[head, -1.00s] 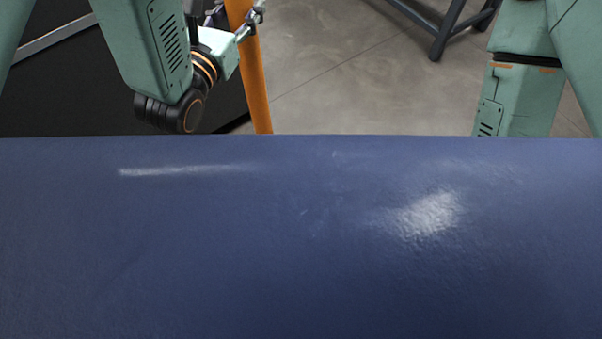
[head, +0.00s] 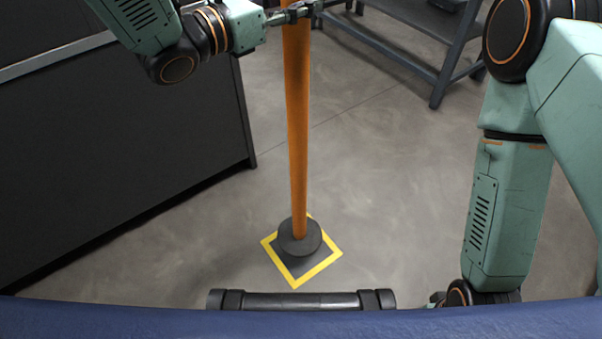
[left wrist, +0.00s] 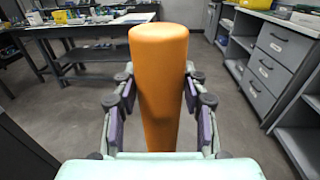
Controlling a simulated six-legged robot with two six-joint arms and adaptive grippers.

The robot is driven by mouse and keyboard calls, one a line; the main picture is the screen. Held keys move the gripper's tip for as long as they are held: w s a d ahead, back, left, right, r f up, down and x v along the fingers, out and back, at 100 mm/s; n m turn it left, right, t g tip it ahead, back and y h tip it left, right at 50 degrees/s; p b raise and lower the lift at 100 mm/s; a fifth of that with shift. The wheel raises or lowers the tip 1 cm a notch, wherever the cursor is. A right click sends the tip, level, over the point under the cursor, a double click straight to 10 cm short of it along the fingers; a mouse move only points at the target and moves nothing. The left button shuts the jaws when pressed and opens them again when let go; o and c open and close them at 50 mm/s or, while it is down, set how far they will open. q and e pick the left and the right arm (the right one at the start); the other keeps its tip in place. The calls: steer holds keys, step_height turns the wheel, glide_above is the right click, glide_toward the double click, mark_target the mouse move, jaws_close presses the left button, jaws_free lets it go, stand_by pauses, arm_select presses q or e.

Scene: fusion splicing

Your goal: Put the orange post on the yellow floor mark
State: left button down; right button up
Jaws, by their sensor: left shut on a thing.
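The orange post (head: 297,130) stands near upright in the middle of the head view, with a round dark base (head: 300,236) at its foot. The base overlaps the back part of the yellow floor mark (head: 322,268), a square outline. A dark patch, likely the base's shadow, shows inside the outline; I cannot tell whether the base touches the floor. My left gripper (head: 297,12) is shut on the post high up. In the left wrist view the post top (left wrist: 160,35) sits between the two fingers of my left gripper (left wrist: 160,100). My right arm hangs at the right; its gripper is hidden.
A dark cabinet (head: 120,150) stands at the left. A grey metal bench (head: 420,30) stands at the back right. The floor (head: 400,150) around the mark is clear. The left wrist view shows a cluttered workbench (left wrist: 95,25) and a drawer unit (left wrist: 272,60).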

mark_target(301, 55)
arm_select(q)
steer(key=shift+m+g+h, duration=0.4)
steer(key=shift+g+h, duration=0.1)
steer(key=f+b, duration=0.1)
steer(key=f, duration=0.1)
steer(key=f+b, duration=0.1)
steer(key=f, duration=0.1)
steer(key=d+f+b, duration=0.1)
steer(key=f+b, duration=0.1)
steer(key=shift+w, duration=0.25)
steer(key=shift+s+f, duration=0.15)
steer(key=shift+f, duration=0.3)
steer(key=shift+f+b, duration=0.7)
steer(key=shift+f, duration=0.8)
steer(key=shift+r, duration=0.1)
